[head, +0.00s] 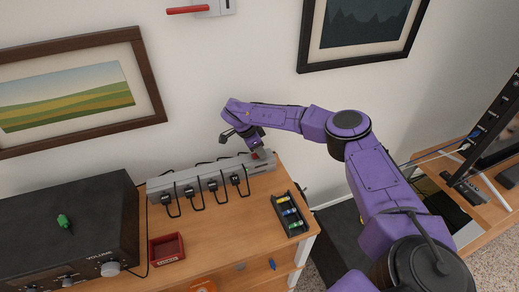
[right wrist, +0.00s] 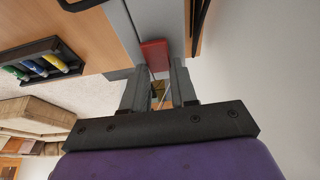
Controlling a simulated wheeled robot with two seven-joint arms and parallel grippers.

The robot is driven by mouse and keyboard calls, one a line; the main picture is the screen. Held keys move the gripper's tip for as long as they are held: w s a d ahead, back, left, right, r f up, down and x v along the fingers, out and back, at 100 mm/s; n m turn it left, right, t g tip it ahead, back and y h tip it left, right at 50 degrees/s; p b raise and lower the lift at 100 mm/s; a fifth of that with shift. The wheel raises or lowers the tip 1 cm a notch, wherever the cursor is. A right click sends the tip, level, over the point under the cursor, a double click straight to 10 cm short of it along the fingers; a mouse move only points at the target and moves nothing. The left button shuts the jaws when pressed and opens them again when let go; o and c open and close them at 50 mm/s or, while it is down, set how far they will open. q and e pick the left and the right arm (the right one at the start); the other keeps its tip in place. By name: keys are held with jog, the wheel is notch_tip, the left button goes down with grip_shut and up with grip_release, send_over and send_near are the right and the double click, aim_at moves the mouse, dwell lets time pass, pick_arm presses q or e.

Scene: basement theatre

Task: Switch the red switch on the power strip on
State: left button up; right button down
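The grey power strip (head: 210,178) lies along the wall at the back of the wooden cabinet, with several black plugs in it. Its red switch (head: 255,156) is at the right end, partly hidden by my right gripper (head: 257,148). In the right wrist view the red switch (right wrist: 155,54) shows just past the fingertips of my right gripper (right wrist: 159,78). The fingers are apart with a gap between them and nothing held. I cannot tell whether they touch the switch, or which way it is tipped. My left gripper is not in view.
A black tray of batteries (head: 290,214) sits right of the strip; it also shows in the right wrist view (right wrist: 75,66). A red box (head: 167,249) and a black amplifier (head: 70,230) stand to the left. A red-handled wall switch (head: 188,10) is above.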

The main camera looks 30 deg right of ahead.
aim_at(254, 155)
jog(key=shift+d+f+y+b, duration=0.1)
jog(key=shift+d+y+b, duration=0.05)
jog(key=shift+y+b, duration=0.15)
jog(key=shift+s+y, duration=0.1)
jog(key=shift+y, duration=0.3)
jog(key=c, duration=0.9)
grip_release()
jog(key=b+v, duration=0.2)
jog(key=v, duration=0.8)
jog(key=shift+s+r, duration=0.1)
jog(key=shift+r, duration=0.2)
